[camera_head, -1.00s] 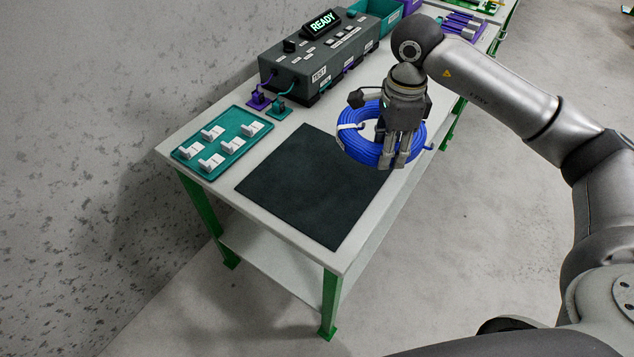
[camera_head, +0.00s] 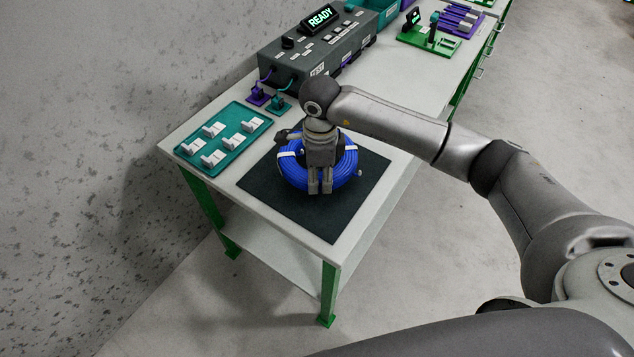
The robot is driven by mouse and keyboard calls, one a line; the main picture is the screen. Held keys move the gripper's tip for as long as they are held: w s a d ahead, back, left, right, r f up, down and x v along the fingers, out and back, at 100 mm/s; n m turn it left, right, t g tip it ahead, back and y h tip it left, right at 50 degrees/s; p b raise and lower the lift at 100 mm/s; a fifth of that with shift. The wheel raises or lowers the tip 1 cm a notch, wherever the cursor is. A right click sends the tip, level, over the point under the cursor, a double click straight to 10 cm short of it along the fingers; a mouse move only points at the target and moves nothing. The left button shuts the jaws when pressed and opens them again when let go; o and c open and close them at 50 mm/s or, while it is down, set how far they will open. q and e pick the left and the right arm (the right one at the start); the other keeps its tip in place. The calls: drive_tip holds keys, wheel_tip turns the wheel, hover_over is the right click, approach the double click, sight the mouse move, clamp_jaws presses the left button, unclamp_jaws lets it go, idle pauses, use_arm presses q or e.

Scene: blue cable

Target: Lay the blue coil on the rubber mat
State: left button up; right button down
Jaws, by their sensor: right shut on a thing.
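The blue coil (camera_head: 294,172) is a ring of blue cable with white ties. It is over the middle of the dark rubber mat (camera_head: 315,222), within the mat's outline; I cannot tell whether it touches the mat. My right gripper (camera_head: 320,189) points down and is shut on the coil's near side. The gripper hides part of the coil's middle. The mat lies flat at the near end of the white table. My left gripper is not in view.
A teal tray (camera_head: 238,146) with several white connectors lies left of the mat. A grey test box (camera_head: 315,62) with a READY display stands behind, with purple and teal plugs in front of it. A green fixture (camera_head: 430,42) stands farther back. The table's right edge is clear.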

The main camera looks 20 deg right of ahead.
drive_tip(key=f, duration=0.1)
drive_tip(key=f+p, duration=0.1)
drive_tip(key=f, duration=0.1)
drive_tip(key=shift+a, duration=0.35)
drive_tip(key=shift+f, duration=0.25)
drive_tip(key=c, duration=1)
unclamp_jaws()
drive_tip(key=shift+f, duration=0.1)
drive_tip(key=shift+o, duration=0.2)
wheel_tip(320, 180, up, 12)
drive_tip(key=shift+r+b, duration=0.1)
drive_tip(key=shift+b, duration=1)
drive_tip(key=shift+s, duration=0.1)
